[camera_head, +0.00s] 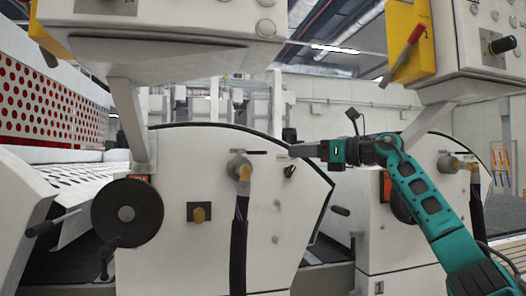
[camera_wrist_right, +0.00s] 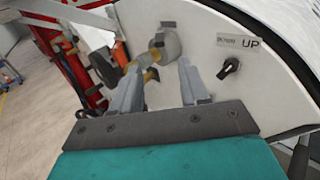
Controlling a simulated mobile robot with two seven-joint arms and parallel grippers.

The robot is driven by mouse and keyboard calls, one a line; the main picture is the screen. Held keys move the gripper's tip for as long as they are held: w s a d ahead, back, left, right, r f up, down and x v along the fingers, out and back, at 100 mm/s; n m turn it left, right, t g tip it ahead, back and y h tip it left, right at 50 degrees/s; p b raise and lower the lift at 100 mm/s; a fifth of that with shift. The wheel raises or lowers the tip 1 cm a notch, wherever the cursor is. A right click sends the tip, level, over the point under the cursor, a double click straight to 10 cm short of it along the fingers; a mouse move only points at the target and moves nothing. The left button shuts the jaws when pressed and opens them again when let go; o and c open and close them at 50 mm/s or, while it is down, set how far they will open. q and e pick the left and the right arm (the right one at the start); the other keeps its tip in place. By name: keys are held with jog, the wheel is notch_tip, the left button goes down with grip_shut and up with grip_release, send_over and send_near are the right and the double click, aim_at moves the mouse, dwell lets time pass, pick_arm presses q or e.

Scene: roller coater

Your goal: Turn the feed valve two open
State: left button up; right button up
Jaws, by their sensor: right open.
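In the head view, a grey round fitting with a brass elbow and a dark hose (camera_head: 240,168) sits on the white curved machine panel (camera_head: 210,240). I cannot tell whether this is feed valve two; no label on it is readable. My right gripper (camera_head: 296,150) is at the panel's right upper edge, to the right of the fitting and apart from it. In the right wrist view the gripper (camera_wrist_right: 158,80) is open, with nothing between its fingers. The grey and brass fitting (camera_wrist_right: 168,44) shows beyond the fingers. My left gripper is out of view.
A small black knob (camera_wrist_right: 230,68) beside an "UP" label (camera_wrist_right: 240,42) is right of the fingers. A black handwheel (camera_head: 127,213) is at the panel's left. A second machine panel with another fitting (camera_head: 447,163) stands at right, partly behind my right arm. Control boxes hang above.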

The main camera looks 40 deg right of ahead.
aim_at(266, 152)
pick_arm(q)
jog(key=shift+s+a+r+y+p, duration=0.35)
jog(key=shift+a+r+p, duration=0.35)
jog(key=shift+p, duration=0.65)
pick_arm(e)
jog(key=shift+x, duration=5.7)
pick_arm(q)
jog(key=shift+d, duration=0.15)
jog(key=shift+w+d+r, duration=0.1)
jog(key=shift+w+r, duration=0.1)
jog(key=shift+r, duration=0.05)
pick_arm(e)
grip_shut()
